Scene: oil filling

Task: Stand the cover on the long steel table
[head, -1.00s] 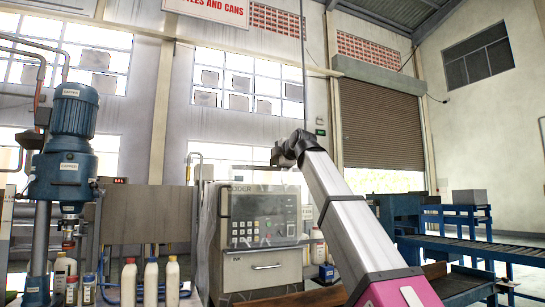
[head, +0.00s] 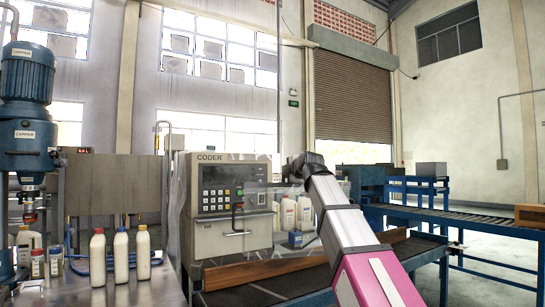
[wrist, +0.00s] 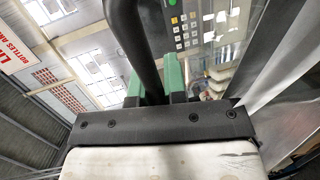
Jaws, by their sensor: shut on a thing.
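The cover (wrist: 285,60) is a clear panel with a black bar handle (wrist: 128,40). In the wrist view my gripper (wrist: 160,90) is shut on that handle, between green finger pads, and the panel spreads to the right. In the head view the see-through cover (head: 262,198) hangs in front of the coder (head: 207,220), its outline faint. My arm (head: 342,228) reaches forward there, and my fingers cannot be made out. The long steel table (head: 135,290) is at the lower left, partly out of frame.
White bottles (head: 121,258) and small cans (head: 38,264) stand on the steel table. The blue capper (head: 28,90) rises at the left edge. A dark conveyor with a wooden rail (head: 260,270) runs in front of the coder. White jugs (head: 288,213) stand to its right.

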